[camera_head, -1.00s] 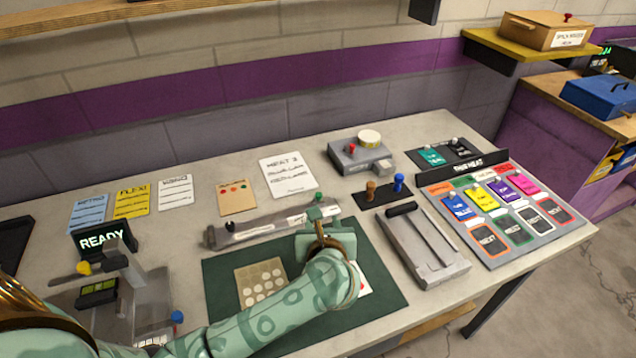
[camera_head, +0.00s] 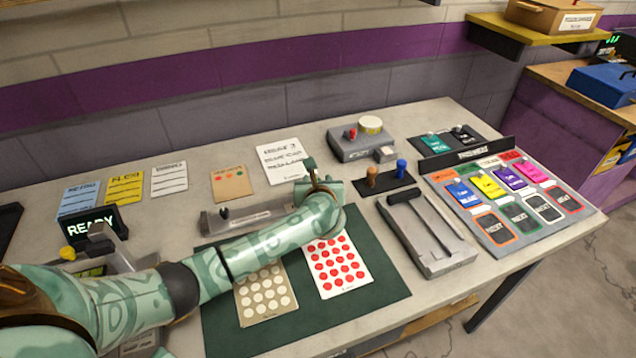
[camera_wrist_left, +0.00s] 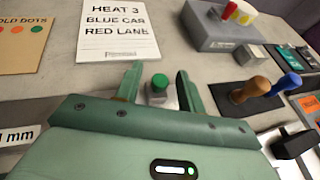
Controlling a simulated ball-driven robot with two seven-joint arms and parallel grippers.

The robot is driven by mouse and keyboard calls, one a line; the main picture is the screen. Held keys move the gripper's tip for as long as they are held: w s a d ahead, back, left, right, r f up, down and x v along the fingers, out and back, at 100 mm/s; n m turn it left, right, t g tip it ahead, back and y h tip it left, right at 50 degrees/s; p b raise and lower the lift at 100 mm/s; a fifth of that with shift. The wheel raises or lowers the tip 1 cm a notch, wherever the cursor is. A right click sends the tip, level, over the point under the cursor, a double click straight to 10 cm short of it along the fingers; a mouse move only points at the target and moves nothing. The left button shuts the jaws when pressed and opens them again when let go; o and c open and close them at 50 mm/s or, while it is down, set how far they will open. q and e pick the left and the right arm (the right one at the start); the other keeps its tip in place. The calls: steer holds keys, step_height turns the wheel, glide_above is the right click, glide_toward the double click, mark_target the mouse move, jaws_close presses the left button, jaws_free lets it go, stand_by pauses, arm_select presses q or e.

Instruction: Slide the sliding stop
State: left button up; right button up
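The grey slot track (camera_head: 243,217) lies along the back edge of the green mat, its right part hidden behind my left arm. The sliding stop seems to be the green-topped knob (camera_wrist_left: 159,82) in the left wrist view, near the track's right end. My left gripper (camera_head: 320,178) is over that end. In the left wrist view my left gripper (camera_wrist_left: 158,85) is open, one finger on each side of the knob. Gaps show between the knob and both fingers. The knob is hidden in the head view. My right gripper is not in view.
The green mat (camera_head: 385,290) holds dot cards. Behind the track are a paper sheet (camera_head: 283,160) and a grey box (camera_head: 360,142). Brown and blue pegs (camera_head: 372,176) stand close to the right of the gripper. A grey slotted device (camera_head: 430,235) lies farther right.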

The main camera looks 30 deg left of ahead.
arm_select(q)
jaws_close()
steer(key=s+a+p, duration=0.1)
steer(key=s+a, duration=0.2)
steer(key=shift+s+p, duration=0.3)
steer(key=shift+p, duration=0.1)
steer(key=shift+w, duration=0.1)
jaws_free()
